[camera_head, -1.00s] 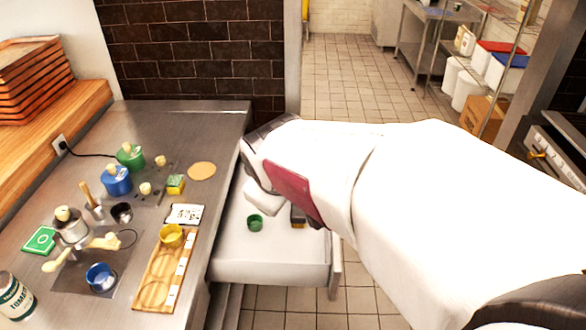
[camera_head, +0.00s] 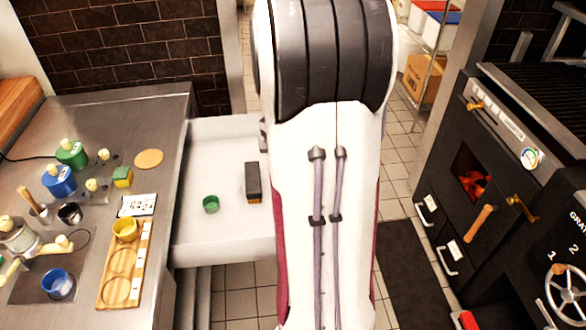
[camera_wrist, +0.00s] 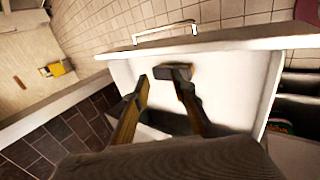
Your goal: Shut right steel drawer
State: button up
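A white-lined steel drawer (camera_head: 225,240) stands pulled out from the right side of the counter. It holds a green cup (camera_head: 211,203) and a black-and-yellow block (camera_head: 253,182). My arm hides the drawer's front in the head view. In the wrist view, the drawer front's top edge (camera_wrist: 225,45) crosses the picture, with a bar handle (camera_wrist: 165,32) on its outer side. My gripper (camera_wrist: 162,85) is open and empty, its two fingers apart over the drawer inside. The block (camera_wrist: 173,72) shows near the fingertips, but I cannot tell if they touch.
The counter (camera_head: 150,110) on the left carries several coloured canisters, a wooden board (camera_head: 112,290) with a yellow cup and a blue cup (camera_head: 58,284). A black oven (camera_head: 470,150) stands at the right. A dark mat (camera_head: 410,275) lies on the tiled floor before it.

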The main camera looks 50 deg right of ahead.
jog(key=s+d+f+n+t, duration=0.1)
jog(key=d+f+n+t, duration=0.2)
jog(key=f, duration=0.6)
jog(key=s+d+f+n+t+h, duration=0.1)
jog(key=d+f+n+t, duration=0.3)
jog(key=d+f+t, duration=0.3)
jog(key=shift+s+d+f+t+h, duration=0.3)
jog(key=shift+d+f+t, duration=0.1)
jog(key=shift+f, duration=1)
jog(key=shift+w, duration=0.2)
jog(key=shift+x, duration=3.8)
grip_shut()
